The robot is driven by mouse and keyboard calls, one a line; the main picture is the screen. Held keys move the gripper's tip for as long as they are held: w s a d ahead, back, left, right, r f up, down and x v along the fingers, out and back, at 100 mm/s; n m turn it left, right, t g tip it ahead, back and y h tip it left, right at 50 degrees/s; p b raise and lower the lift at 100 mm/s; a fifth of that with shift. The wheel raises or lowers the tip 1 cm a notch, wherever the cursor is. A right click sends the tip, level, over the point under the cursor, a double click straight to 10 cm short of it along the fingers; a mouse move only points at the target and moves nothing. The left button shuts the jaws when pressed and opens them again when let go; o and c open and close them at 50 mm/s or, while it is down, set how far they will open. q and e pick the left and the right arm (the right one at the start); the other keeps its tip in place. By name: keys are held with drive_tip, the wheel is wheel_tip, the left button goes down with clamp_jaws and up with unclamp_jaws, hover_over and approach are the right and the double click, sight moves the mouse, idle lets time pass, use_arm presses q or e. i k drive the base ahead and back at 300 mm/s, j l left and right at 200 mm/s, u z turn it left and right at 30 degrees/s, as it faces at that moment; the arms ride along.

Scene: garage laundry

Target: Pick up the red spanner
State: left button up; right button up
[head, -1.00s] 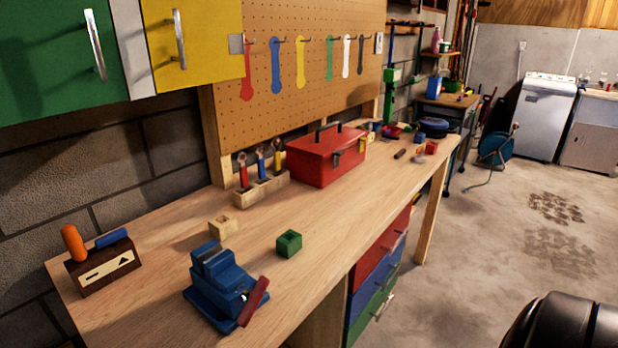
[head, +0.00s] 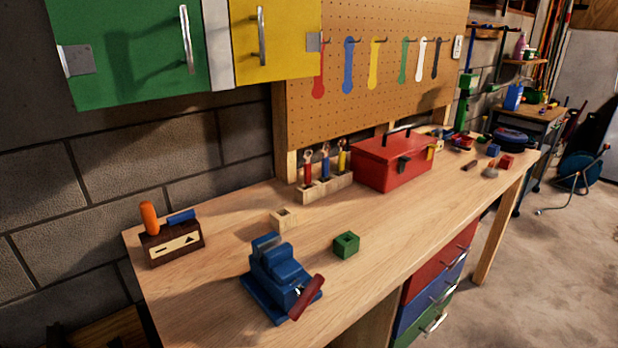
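A red-handled spanner (head: 308,170) with a grey metal head stands upright in a wooden block (head: 325,187) on the workbench. A blue-handled tool (head: 325,164) and a yellow-handled tool (head: 342,156) stand beside it, to its right. A flat red spanner shape (head: 318,75) is also on the pegboard above, partly overlapped by the yellow cabinet's edge; I cannot tell if it is a tool or a painted outline. Neither of my grippers is in view.
A red toolbox (head: 385,165) stands right of the block. A blue vise (head: 278,278), a green cube (head: 346,245) and a small wooden block (head: 284,217) are nearer. Green (head: 130,45) and yellow (head: 278,45) cabinets hang above. The bench front (head: 365,290) is clear.

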sight(307, 165)
drive_tip(key=i+l+u, duration=0.1)
drive_tip(key=l, duration=0.25)
drive_tip(key=i+l, duration=0.2)
drive_tip(key=l, duration=0.15)
drive_tip(key=i+l+u, duration=0.15)
drive_tip(key=l, duration=0.25)
drive_tip(key=i+l, duration=0.15)
drive_tip(key=l, duration=0.2)
drive_tip(key=i+u, duration=0.05)
